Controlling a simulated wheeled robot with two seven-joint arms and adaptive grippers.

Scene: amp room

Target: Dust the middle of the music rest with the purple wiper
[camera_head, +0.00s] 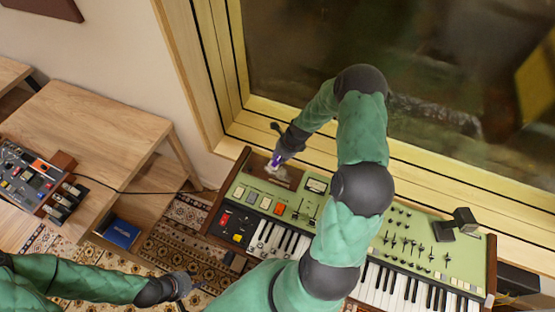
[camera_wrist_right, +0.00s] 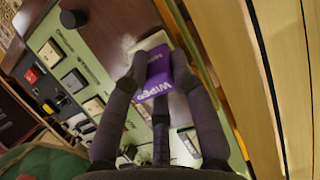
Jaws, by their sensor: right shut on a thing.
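The purple wiper (camera_head: 275,161) has a white pad and the word "WIPER" on its purple sleeve, which shows in the right wrist view (camera_wrist_right: 159,72). My right gripper (camera_head: 280,153) is shut on it, with fingers on both sides. The white pad is at the brown music rest (camera_head: 285,177), a dark wooden panel at the back left of the green keyboard. In the right wrist view the music rest (camera_wrist_right: 112,22) shows a pale smudge beside the pad; whether pad and panel touch is unclear. My left gripper (camera_head: 180,286) is low over the rug; its jaws are too small to read.
The green keyboard (camera_head: 250,194) has raised knobs and switches around the music rest. A wooden window frame (camera_head: 235,130) rises close behind. A black device (camera_head: 459,224) stands at the keyboard's right. A wooden table (camera_head: 90,120) and a mixer (camera_head: 35,175) are at left.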

